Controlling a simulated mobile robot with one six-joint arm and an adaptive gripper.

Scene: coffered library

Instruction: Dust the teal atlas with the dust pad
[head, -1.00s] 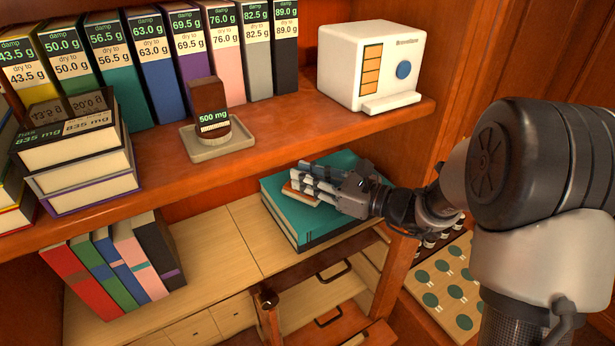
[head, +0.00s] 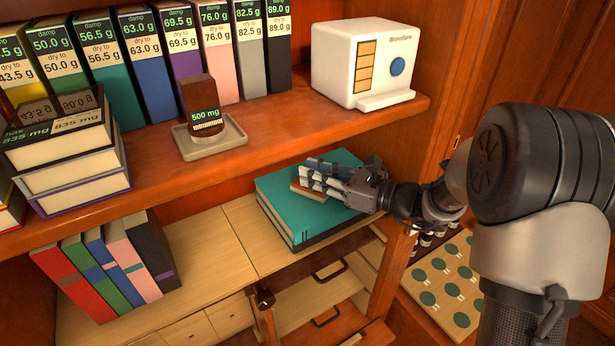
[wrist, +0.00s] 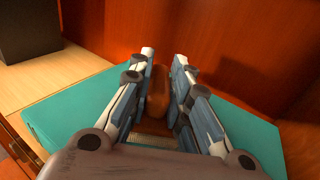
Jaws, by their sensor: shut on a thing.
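The teal atlas (head: 285,211) lies flat on the wooden surface of the lower shelf, its teal cover facing up. It also fills the lower part of the wrist view (wrist: 62,118). My gripper (head: 308,178) is over the atlas cover and shut on the dust pad (head: 311,192). The pad shows as a brown block between the two fingers in the wrist view (wrist: 156,90). The pad is at the cover's surface; firm contact cannot be told. My gripper and arm hide the atlas's right part.
Coloured books (head: 110,265) lean together at the lower left. An open drawer (head: 320,285) lies below.

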